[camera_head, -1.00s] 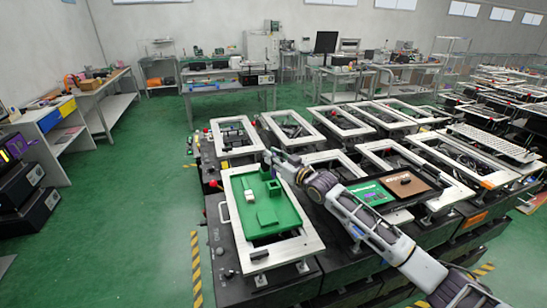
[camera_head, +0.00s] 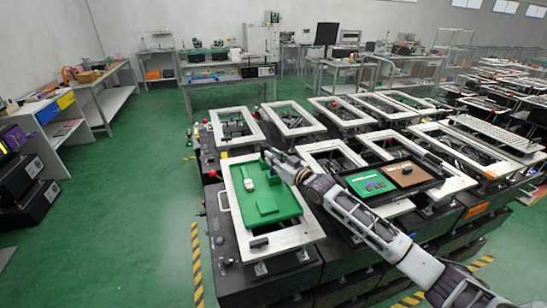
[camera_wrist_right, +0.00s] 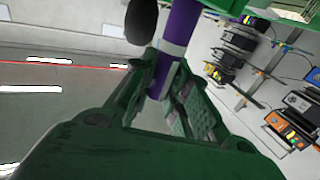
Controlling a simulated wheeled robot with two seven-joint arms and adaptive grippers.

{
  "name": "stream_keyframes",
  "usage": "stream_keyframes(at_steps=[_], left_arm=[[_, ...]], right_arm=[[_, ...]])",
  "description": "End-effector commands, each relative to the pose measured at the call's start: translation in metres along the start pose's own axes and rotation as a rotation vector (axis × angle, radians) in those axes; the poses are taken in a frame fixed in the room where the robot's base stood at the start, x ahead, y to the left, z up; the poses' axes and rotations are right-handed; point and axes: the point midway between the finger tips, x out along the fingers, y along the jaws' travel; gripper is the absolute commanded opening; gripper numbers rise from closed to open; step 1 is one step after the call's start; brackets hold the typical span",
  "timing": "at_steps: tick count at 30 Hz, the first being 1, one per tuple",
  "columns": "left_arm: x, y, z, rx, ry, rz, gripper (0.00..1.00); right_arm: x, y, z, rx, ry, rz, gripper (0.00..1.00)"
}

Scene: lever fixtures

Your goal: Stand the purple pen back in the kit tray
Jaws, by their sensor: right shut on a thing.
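The purple pen (camera_wrist_right: 181,32) shows in the right wrist view, with a pale grey band near the fingers. My right gripper (camera_wrist_right: 165,75) is shut on it. I cannot make out the pen there, and the arm hides part of the tray. A green edge (camera_wrist_right: 238,8) shows beside the pen at the top of the wrist view; I cannot tell whether the pen touches it. My left gripper is not in view.
A small white object (camera_head: 249,184) lies on the tray. A green and brown panel (camera_head: 405,172) lies to the right, among more white frames. Green floor is clear at left.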

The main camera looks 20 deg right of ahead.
Motion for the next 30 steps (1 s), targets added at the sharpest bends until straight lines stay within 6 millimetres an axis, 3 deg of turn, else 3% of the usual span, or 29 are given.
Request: stream_keyframes(at_steps=[13, 14, 19, 30], left_arm=[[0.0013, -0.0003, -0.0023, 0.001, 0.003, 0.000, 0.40], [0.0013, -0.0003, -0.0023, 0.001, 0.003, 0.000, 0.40], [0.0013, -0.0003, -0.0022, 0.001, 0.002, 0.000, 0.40], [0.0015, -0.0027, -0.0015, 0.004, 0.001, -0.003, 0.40]], right_arm=[[0.0001, -0.0002, 0.0027, 0.000, 0.001, 0.000, 0.04], [0.0001, -0.0002, 0.0027, 0.000, 0.001, 0.000, 0.20], [0.0001, -0.0002, 0.0026, 0.000, 0.001, 0.000, 0.42], [-0.0006, -0.0001, 0.0029, 0.000, 0.000, 0.000, 0.42]])
